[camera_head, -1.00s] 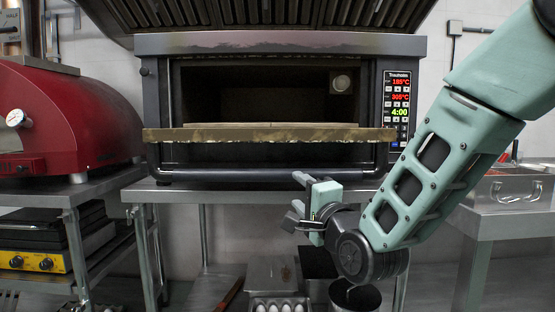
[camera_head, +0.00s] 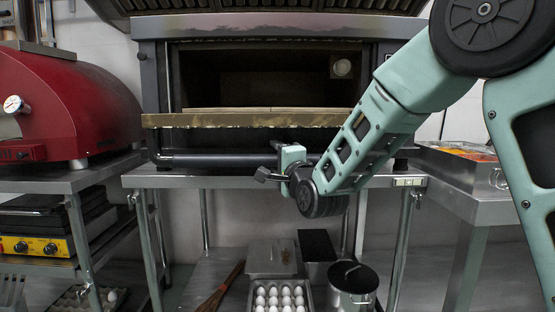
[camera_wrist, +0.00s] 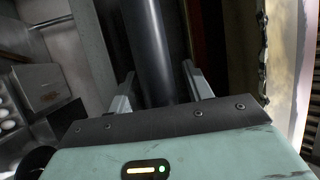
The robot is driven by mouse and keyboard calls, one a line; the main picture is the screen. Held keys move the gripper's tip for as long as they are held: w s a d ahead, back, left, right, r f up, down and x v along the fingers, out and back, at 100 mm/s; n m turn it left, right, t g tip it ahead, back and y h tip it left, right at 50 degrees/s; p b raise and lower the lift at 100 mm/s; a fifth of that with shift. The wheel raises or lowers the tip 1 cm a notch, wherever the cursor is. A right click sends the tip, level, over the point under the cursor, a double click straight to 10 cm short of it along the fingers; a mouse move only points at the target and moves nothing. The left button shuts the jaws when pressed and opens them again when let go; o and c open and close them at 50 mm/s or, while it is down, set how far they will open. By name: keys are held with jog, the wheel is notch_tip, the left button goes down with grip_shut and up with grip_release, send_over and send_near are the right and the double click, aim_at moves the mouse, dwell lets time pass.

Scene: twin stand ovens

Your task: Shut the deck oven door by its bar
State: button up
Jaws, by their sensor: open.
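The deck oven (camera_head: 200,27) stands on a steel table with its dark chamber exposed. Its door (camera_head: 240,120) is open, lowered about level, with its worn brass-coloured edge towards me. The dark door bar (camera_head: 215,160) runs across just below that edge. My gripper (camera_head: 268,160) is at the bar, right of its middle. In the wrist view the bar (camera_wrist: 149,45) runs between the two open fingers of my gripper (camera_wrist: 158,70). I cannot tell whether either finger touches it. The worn door edge (camera_wrist: 280,70) shows at the right there. My arm hides the oven's control panel.
A red domed oven (camera_head: 60,105) stands on the left table. A steel counter with a tray (camera_head: 465,165) is at the right. Below the oven table are an egg tray (camera_head: 279,295), a lidded pot (camera_head: 350,285) and a steel box (camera_head: 270,257).

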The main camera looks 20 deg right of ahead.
grip_shut()
jog(key=shift+s+a+r+g+p, duration=0.1)
jog(key=shift+s+r+g+p, duration=0.2)
jog(key=shift+r+p, duration=0.5)
jog(key=r+g+p, duration=0.2)
jog(key=r+p, duration=0.1)
jog(key=p, duration=0.3)
jog(key=s+r+m+g+p, duration=0.1)
jog(key=r+g+p, duration=0.1)
jog(key=r+p, duration=0.2)
jog(key=s+r+m+g+p, duration=0.1)
jog(key=r+g+p, duration=0.1)
jog(key=r+p, duration=0.2)
jog(key=shift+s+a+r+p, duration=0.15)
jog(key=shift+a+p, duration=0.25)
jog(key=shift+p, duration=1.4)
jog(key=w+d+r+m+g+p, duration=0.1)
jog(key=w+r+g+p, duration=0.2)
jog(key=p, duration=1.1)
jog(key=w+d+r+m+g+y+p, duration=0.1)
jog(key=w+r+g+p, duration=0.3)
jog(key=r+p, duration=0.6)
jog(key=shift+w+d+r+p, duration=0.15)
jog(key=shift+w+d+p, duration=0.15)
jog(key=shift+p, duration=2.5)
